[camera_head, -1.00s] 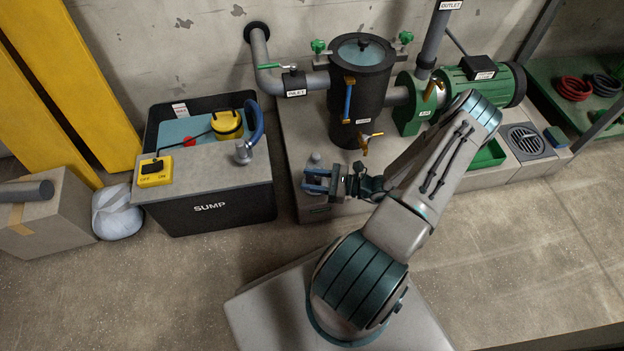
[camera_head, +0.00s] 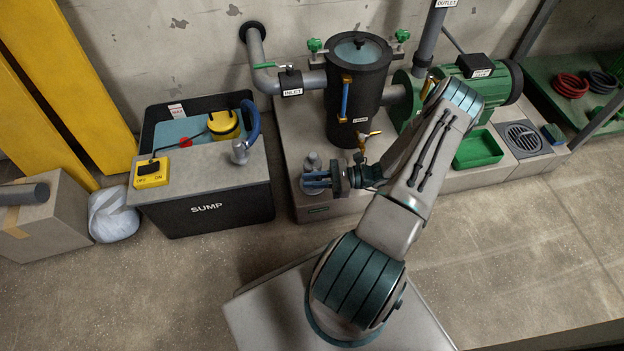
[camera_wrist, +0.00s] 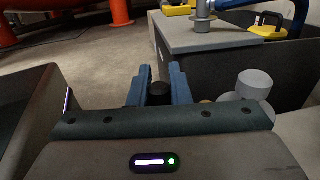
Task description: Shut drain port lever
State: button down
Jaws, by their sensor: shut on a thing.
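A grey fitting, apparently the drain port (camera_head: 312,160), stands on the left end of the plinth, beside my gripper. My gripper (camera_head: 317,181) points left over this end and hides part of what is beneath it. In the wrist view, the blue fingers of my gripper (camera_wrist: 160,92) are shut on a dark, round-ended piece, apparently the drain port lever (camera_wrist: 160,94). The grey port (camera_wrist: 254,84) shows just right of the fingers there. The rest of the lever is hidden by the fingers and gripper body.
The black strainer tank (camera_head: 356,95) with a brass tap (camera_head: 366,138) stands behind my gripper. The sump box (camera_head: 205,210) is to the left, with a gap before the plinth. A green pump motor (camera_head: 487,85) and green tray (camera_head: 478,150) are to the right.

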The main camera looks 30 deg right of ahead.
jog(key=c, duration=1.3)
grip_release()
jog(key=shift+c, duration=0.2)
jog(key=shift+d, duration=0.1)
jog(key=p+v, duration=0.3)
jog(key=v, duration=1)
jog(key=shift+d, duration=0.4)
jog(key=shift+s, duration=0.15)
jog(key=w+a+r+n+g+h+p, duration=0.1)
jog(key=a+r+n+g+h+p, duration=0.4)
jog(key=r, duration=0.8)
jog(key=w+a+r+n+g+h+p, duration=0.1)
jog(key=w+a+r+n+g+p, duration=0.15)
jog(key=r+p, duration=0.7)
jog(key=w+a+r+n+g+h+p, duration=0.1)
jog(key=a+r+n+g+h+p, duration=0.2)
jog(key=r, duration=1.4)
jog(key=s+a+r+n+t+h+p, duration=0.2)
jog(key=s+a+r+n+p, duration=0.1)
jog(key=r, duration=0.7)
jog(key=s+a+r+n+t+h+p, duration=0.2)
jog(key=s+a+r+n+h+p, duration=0.1)
jog(key=r+p, duration=0.5)
jog(key=s+a+r+n+t+h+p, duration=0.2)
jog(key=s+a+r+n+p, duration=0.2)
jog(key=r, duration=1)
jog(key=a+n+p, duration=0.2)
jog(key=a, duration=0.2)
jog(key=shift+s, duration=0.4)
